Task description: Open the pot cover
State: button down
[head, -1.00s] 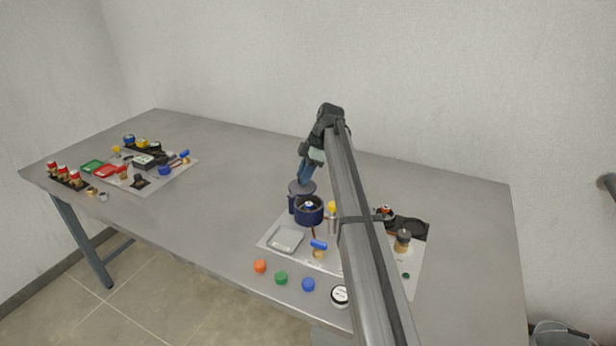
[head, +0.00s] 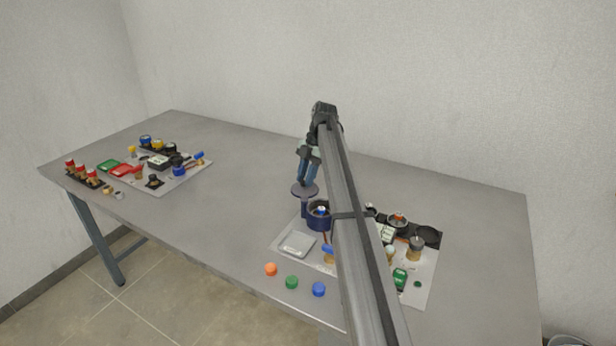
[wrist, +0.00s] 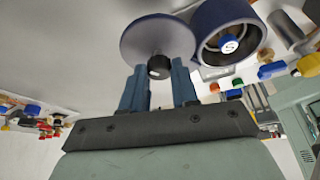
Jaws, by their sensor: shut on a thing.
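The pot (head: 319,222) is dark blue and stands uncovered on the grey board. A small blue-topped piece shows inside it. The pot cover (head: 304,190) is a grey-blue disc held in the air above and to the left of the pot. My gripper (head: 307,180) is shut on the cover's knob from above. In the wrist view the cover (wrist: 140,38) and its dark knob (wrist: 159,67) are at my fingertips (wrist: 161,72). The pot (wrist: 210,22) is to the right there, its inside partly visible. My arm hides part of the board.
A grey tray (head: 297,245) lies in front of the pot. Orange (head: 270,269), green (head: 291,282) and blue (head: 319,289) caps lie along the table's front. A second board (head: 168,184) with several parts is at the left. The table between the boards is clear.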

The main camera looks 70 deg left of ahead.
dwell(0.4)
jog(key=c, duration=0.9)
grip_release()
jog(key=shift+o, duration=0.2)
